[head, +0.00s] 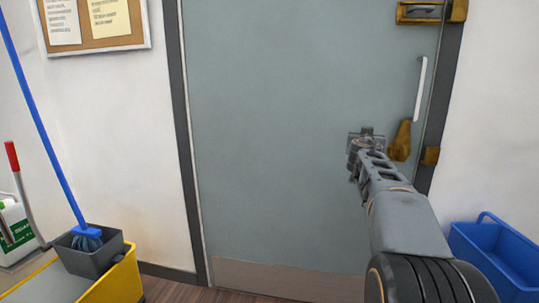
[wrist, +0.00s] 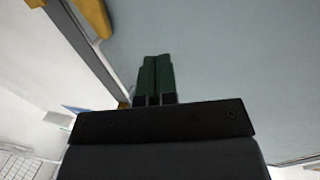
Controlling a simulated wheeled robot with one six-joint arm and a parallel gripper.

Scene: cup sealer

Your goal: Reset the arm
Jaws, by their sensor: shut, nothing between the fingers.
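My arm reaches up from the lower right in the head view, with my gripper (head: 366,134) in front of the grey-blue door (head: 290,130). In the wrist view my gripper (wrist: 155,80) shows as two green fingers side by side, shut and empty. The door looks closed in its dark frame. A white vertical handle (head: 420,90) is on its right side, to the right of and above my gripper. A brown-gold piece (head: 400,141) is just right of my gripper; I cannot tell whether they touch.
A yellow mop cart (head: 122,279) with a grey bucket (head: 90,258) and blue mop (head: 45,125) stands at lower left. A blue bin (head: 498,258) is at lower right. A brass latch (head: 424,12) is at the door's top right. A notice board (head: 95,43) hangs left.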

